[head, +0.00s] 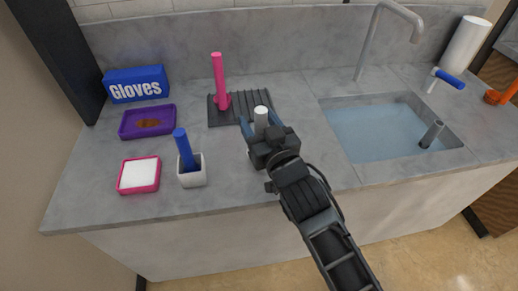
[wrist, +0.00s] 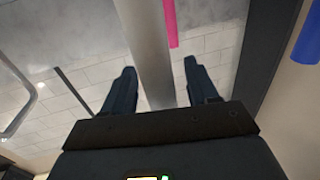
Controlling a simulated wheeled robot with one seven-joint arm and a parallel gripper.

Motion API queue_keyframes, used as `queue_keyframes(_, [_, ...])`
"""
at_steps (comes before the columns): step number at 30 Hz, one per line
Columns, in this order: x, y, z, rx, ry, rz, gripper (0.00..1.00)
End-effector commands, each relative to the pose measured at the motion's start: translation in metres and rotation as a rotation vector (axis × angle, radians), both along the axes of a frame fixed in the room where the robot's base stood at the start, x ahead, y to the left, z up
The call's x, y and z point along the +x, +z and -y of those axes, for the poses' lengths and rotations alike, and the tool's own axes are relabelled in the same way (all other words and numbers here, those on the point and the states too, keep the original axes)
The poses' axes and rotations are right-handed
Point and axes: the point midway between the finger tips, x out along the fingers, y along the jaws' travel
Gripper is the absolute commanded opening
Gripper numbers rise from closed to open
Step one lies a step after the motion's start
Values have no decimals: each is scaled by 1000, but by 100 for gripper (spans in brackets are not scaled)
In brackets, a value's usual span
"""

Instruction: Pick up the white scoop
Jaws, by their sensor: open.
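The white scoop (head: 261,112) stands with its pale handle upright near the front edge of the dark ribbed mat. Its lower part is hidden behind my gripper (head: 259,121). My gripper is open, with one finger on each side of the handle. In the wrist view the handle (wrist: 148,40) runs between the two spread fingers of my gripper (wrist: 159,72), with gaps on both sides. I cannot see the scoop's bowl.
A pink upright tool (head: 218,75) stands on the ribbed mat (head: 240,92) behind. To the left are a blue tool (head: 183,145) in a white cup (head: 192,177), a sponge dish (head: 138,175), a purple tray (head: 127,132) and a glove box (head: 135,85). The sink (head: 380,130) is right.

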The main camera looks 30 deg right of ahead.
Motion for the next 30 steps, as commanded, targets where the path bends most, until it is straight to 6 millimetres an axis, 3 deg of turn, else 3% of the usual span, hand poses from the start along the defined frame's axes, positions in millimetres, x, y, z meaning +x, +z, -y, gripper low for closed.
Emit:
queue_keyframes(10, [8, 0, 1, -1, 1, -1, 59])
queue_keyframes(27, [8, 0, 1, -1, 0, -1, 4])
queue_keyframes(30, [8, 0, 1, 0, 0, -1, 0])
